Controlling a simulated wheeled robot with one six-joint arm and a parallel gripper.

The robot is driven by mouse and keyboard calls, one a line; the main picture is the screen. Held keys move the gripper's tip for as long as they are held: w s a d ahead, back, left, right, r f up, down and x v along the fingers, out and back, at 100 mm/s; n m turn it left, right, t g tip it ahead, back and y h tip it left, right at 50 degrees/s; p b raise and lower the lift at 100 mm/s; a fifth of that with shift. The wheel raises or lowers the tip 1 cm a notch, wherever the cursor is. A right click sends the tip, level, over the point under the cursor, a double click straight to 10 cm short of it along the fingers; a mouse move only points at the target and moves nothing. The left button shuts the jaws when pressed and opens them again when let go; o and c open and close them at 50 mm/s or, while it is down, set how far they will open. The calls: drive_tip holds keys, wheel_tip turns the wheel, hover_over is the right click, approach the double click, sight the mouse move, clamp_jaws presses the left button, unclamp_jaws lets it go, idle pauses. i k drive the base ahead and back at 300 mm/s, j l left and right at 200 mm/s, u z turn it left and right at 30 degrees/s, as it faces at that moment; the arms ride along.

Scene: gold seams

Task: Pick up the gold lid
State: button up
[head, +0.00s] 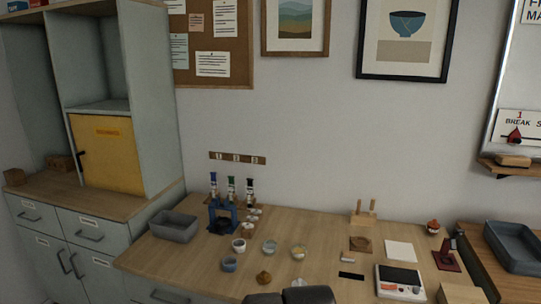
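A small gold-brown piece with a raised middle, which looks like the gold lid (264,277), lies on the wooden worktop (200,268) near its front edge. It stands apart from the small bowls behind it. Dark rounded parts, likely of my own arm, show at the bottom edge, just in front and to the right of the lid. My gripper's fingers are not visible, so whether they are open or shut does not show.
A grey bin (174,226) is at left, a scale (400,281) at right. Bare worktop lies left of the lid.

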sight(264, 278)
drive_tip(key=k+l, duration=0.2)
drive_tip(key=k, duration=0.35)
drive_tip(key=i+l+u, duration=0.2)
drive_tip(key=i+u, duration=0.2)
drive_tip(key=i+l+u, duration=0.6)
drive_tip(key=u, duration=0.2)
drive_tip(key=l, duration=0.1)
